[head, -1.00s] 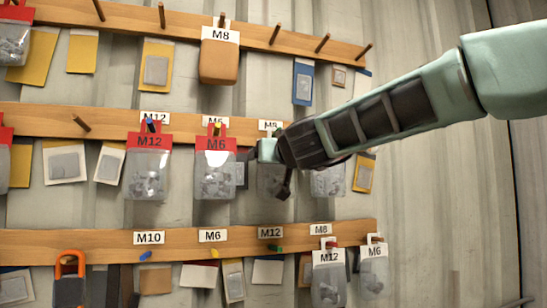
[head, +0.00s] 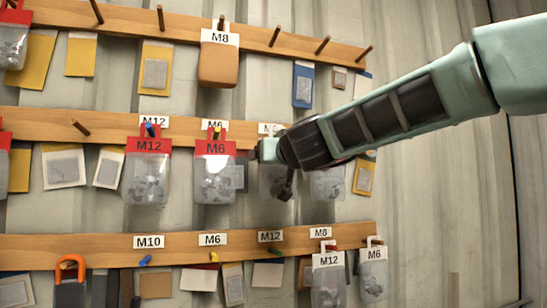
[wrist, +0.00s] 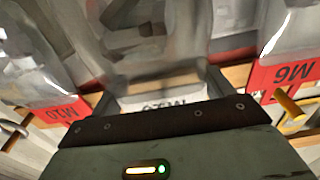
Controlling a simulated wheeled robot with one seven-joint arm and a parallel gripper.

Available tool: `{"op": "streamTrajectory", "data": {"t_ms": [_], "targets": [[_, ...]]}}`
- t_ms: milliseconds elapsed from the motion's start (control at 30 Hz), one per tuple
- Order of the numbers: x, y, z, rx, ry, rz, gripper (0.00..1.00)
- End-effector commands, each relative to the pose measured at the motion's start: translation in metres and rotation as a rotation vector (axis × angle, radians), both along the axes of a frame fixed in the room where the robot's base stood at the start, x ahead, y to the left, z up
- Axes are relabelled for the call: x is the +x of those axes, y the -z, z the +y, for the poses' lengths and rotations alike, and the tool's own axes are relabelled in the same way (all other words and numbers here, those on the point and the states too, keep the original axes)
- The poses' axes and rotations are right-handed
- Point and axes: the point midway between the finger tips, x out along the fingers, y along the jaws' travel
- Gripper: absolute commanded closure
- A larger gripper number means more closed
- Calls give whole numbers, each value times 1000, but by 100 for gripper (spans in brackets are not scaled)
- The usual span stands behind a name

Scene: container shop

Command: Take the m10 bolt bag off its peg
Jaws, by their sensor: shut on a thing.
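A clear bag of hardware hangs in the middle row behind my gripper (head: 270,152). In the wrist view this bag (wrist: 150,45) fills the middle, upside down. Its white label strip is partly covered by my gripper and seems to read M10. My gripper is shut on the top of this bag, with the fingertips mostly hidden. The bag's peg is hidden. Another clear bag (head: 327,183) hangs just right of it; in the wrist view a bag at the left has a red label reading M10 (wrist: 57,112).
A red-topped M6 bag (head: 215,178) hangs close to the left of my gripper, and an M12 bag (head: 147,180) hangs beyond it. Bare pegs stick out above on the top rail (head: 340,45). M12 (head: 328,283) and M6 bags hang below. The wall to the right is clear.

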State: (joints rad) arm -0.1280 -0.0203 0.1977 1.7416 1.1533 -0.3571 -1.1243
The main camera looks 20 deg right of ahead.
Motion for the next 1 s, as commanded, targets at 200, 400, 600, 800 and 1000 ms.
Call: {"op": "streamTrajectory", "data": {"t_ms": [200, 400, 600, 800, 1000], "targets": [[-13, -2, 0, -2, -1, 0, 45], [-25, -4, 0, -1, -1, -1, 45], [-33, -4, 0, -2, 0, 0, 45], [-34, -4, 0, -2, 0, 0, 45], [-35, -4, 0, -1, 0, -1, 45]]}}
